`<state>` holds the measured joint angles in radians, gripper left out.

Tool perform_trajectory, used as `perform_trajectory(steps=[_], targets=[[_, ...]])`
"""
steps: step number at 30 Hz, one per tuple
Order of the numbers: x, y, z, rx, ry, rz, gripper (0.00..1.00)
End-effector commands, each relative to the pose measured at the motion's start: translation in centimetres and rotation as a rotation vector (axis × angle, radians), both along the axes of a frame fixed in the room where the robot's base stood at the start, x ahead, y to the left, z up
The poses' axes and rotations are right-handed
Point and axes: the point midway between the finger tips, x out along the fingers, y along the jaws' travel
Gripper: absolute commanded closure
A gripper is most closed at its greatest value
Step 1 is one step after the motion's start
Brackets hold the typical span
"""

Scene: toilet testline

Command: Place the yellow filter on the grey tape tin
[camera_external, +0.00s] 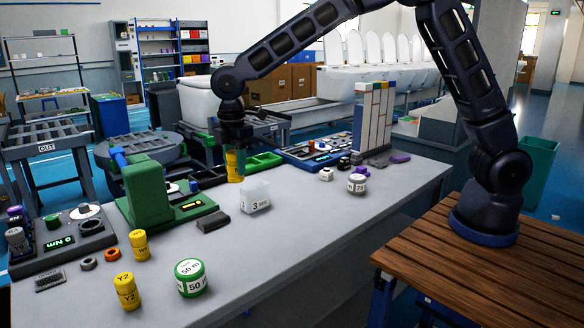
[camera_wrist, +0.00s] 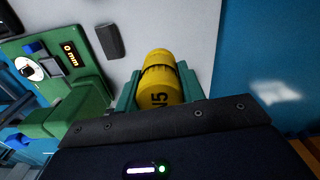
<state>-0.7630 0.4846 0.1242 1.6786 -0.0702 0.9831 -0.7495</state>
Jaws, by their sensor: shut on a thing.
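The yellow filter (camera_external: 235,168) is a ridged yellow cylinder, held upright above the table in the external view. In the wrist view the filter (camera_wrist: 160,75) sits between the two green fingers of my gripper (camera_wrist: 160,88), with dark print on its side. My gripper (camera_external: 234,152) is shut on it. A small round white-and-grey tin (camera_external: 357,184) with a printed number stands on the table, well to the right of my gripper; it looks like the grey tape tin. The tin does not show in the wrist view.
A dark block (camera_external: 213,222) and a green device (camera_external: 150,192) are nearby. Two yellow cylinders (camera_external: 127,291) and a green-rimmed "50 m" tin (camera_external: 190,278) stand at the front left.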

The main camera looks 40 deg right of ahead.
Motion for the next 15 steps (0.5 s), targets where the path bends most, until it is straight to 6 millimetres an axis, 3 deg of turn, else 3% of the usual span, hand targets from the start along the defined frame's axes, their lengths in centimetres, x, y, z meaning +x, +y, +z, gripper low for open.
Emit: perform_trajectory(steps=[1,6,15], targets=[[1.1,-2.1,0.5,0.0,-0.001,-0.049,0.85],[3.8,-8.7,1.7,0.0,-0.002,-0.214,0.85],[6.4,-20.4,3.4,0.0,-0.002,-0.507,0.85]])
